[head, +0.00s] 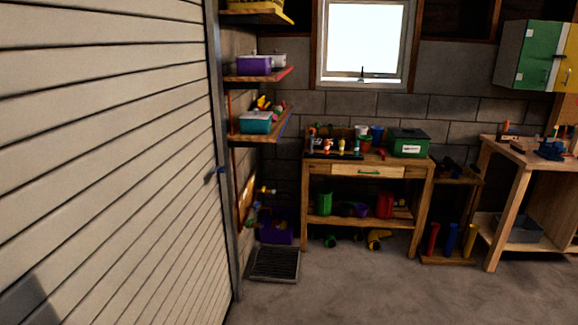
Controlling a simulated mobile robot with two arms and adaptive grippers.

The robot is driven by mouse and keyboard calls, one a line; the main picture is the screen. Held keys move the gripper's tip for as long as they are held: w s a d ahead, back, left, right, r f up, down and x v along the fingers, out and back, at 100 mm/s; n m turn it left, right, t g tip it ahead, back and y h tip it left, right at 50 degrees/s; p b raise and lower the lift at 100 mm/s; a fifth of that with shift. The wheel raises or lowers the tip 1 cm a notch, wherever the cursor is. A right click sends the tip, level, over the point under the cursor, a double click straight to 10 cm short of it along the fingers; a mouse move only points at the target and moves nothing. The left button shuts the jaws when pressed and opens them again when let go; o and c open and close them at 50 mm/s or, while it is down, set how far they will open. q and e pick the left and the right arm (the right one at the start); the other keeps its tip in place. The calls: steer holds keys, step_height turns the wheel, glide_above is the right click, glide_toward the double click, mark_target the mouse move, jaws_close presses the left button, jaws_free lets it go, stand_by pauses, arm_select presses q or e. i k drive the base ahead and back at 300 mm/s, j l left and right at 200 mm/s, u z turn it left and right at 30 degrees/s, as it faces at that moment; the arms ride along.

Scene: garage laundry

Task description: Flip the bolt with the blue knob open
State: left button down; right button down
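In the head view a small dark bolt with a bluish knob (219,170) sits at the right edge of the large slatted door (110,160), at about mid height, beside the grey upright frame. It is small and dark, so I cannot tell its exact position or whether it is thrown. Neither of my grippers is in view.
Wall shelves (257,76) with purple and teal bins stand right of the door frame. A wooden workbench (330,222) with a green box (409,143) is under the window. The concrete floor (400,290) in front is clear.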

mark_target(218, 171)
steer(key=i+l, duration=0.15)
steer(key=i, duration=0.8)
steer(key=i+l+z, duration=0.15)
steer(key=i, duration=0.85)
steer(key=i+l+u, duration=0.35)
steer(key=i, duration=0.25)
steer(key=i+l+u, duration=0.35)
steer(key=i+l, duration=0.2)
steer(key=l, duration=0.15)
